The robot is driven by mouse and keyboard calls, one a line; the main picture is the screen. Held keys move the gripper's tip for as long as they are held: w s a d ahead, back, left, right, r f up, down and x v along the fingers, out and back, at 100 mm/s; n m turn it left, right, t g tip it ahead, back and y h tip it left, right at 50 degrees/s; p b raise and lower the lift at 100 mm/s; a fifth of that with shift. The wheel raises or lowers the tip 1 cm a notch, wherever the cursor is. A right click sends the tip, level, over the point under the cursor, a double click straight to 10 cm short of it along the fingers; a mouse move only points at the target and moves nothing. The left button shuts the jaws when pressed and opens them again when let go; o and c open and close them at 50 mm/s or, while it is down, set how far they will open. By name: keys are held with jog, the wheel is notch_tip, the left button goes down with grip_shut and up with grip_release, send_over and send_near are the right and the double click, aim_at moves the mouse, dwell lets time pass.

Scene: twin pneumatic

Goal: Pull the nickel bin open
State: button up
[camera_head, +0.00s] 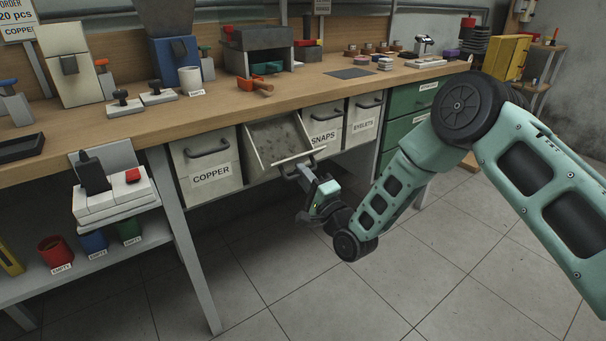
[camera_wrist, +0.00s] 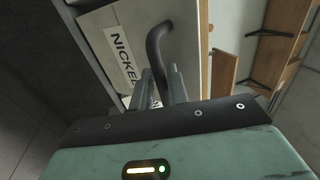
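The nickel bin (camera_head: 291,159) is tilted out from under the bench between the copper and snaps bins, and its open top and grey interior show in the head view. Its front, with the label NICKEL (camera_wrist: 122,50), shows in the wrist view. My gripper (camera_head: 299,170) is at the front of the bin. In the wrist view, the dark curved handle (camera_wrist: 158,42) runs down between the two fingers of my gripper (camera_wrist: 164,88), which are close on it. The lower part of the handle is hidden by the fingers and the gripper body.
The copper bin (camera_head: 208,174) is left of the nickel bin. The snaps bin (camera_head: 324,127) and eyelets bin (camera_head: 364,119) are on the right, all upright. A bench leg (camera_head: 183,235) stands at left. Green drawers (camera_head: 408,99) are further right. The floor (camera_head: 290,290) in front is clear.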

jog(key=v, duration=1.7)
jog(key=shift+s+p, duration=0.2)
jog(key=shift+p, duration=0.2)
jog(key=shift+d, duration=0.1)
